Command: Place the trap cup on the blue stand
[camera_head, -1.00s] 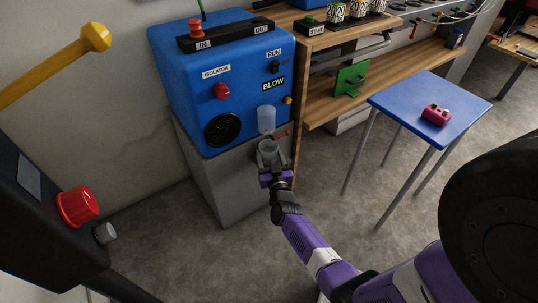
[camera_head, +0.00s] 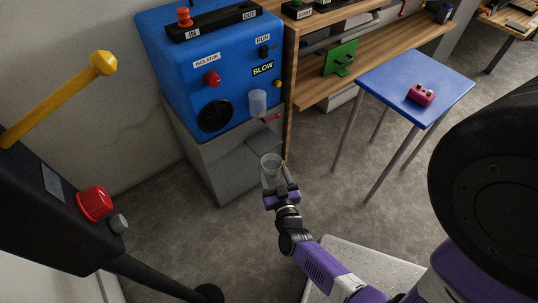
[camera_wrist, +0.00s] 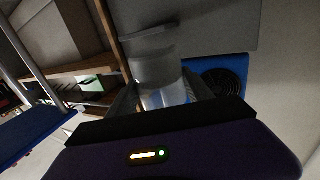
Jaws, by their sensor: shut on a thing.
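The trap cup (camera_head: 270,160) is a clear, greyish cup held between the fingers of my gripper (camera_head: 274,178). My gripper is shut on it, in front of the grey cabinet below the blue machine. In the wrist view the cup (camera_wrist: 155,68) shows between the dark fingers (camera_wrist: 160,98). Its contents cannot be made out. The blue stand (camera_head: 400,72) is a square blue-topped table with thin grey legs, to the right of and apart from my gripper. Its blue top also shows at the left edge of the wrist view (camera_wrist: 30,135).
A wooden shelf unit (camera_head: 320,95) stands between machine and stand. Grey floor is open between.

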